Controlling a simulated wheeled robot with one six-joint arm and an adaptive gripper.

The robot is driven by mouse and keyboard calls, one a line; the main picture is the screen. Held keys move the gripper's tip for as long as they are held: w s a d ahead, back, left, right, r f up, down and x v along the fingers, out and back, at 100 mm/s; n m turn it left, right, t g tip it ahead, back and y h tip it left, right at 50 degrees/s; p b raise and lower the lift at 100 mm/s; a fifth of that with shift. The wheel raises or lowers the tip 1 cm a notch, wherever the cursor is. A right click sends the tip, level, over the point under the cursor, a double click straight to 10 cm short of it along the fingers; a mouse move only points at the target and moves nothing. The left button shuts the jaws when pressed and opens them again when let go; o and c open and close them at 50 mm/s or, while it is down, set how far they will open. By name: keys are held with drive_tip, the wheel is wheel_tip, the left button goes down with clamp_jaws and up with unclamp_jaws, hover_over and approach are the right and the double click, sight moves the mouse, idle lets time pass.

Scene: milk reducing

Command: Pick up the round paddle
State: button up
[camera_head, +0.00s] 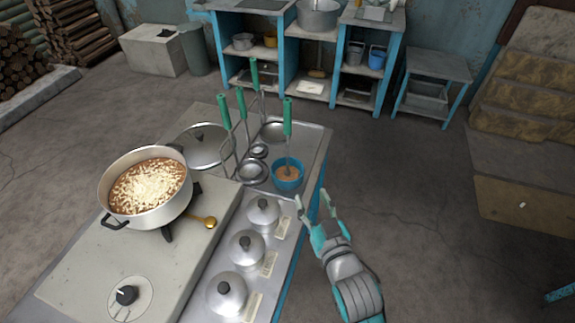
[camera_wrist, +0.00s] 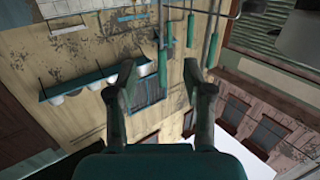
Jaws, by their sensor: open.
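Several green-handled tools (camera_head: 242,103) stand or hang at a metal rack at the back of the counter; their lower ends are small or hidden, so I cannot tell which is the round paddle. One more green handle (camera_head: 288,118) rises above a blue cup (camera_head: 287,180) with brown contents. My gripper (camera_head: 313,207) is open and empty, at the counter's right edge, in front and to the right of the cup, apart from the tools. In the wrist view, my open gripper (camera_wrist: 160,82) has green handles (camera_wrist: 190,28) beyond its fingertips, near the top.
A pot (camera_head: 147,190) of food with pale shreds stands on the stove (camera_head: 110,265), with a gold spoon-like piece (camera_head: 203,221) beside it. Several lidded round containers (camera_head: 246,246) line the counter. A large lid (camera_head: 204,146) lies behind. The floor to the right is clear.

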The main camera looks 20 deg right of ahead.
approach(289, 127)
drive_tip(key=shift+t, duration=0.4)
drive_tip(key=w, duration=0.6)
drive_tip(key=shift+d, duration=0.15)
drive_tip(key=shift+w+f, duration=0.15)
drive_tip(key=shift+w, duration=1.15)
drive_tip(key=shift+w+f, duration=0.2)
drive_tip(key=shift+w, duration=1.1)
drive_tip(key=shift+c, duration=0.2)
clamp_jaws()
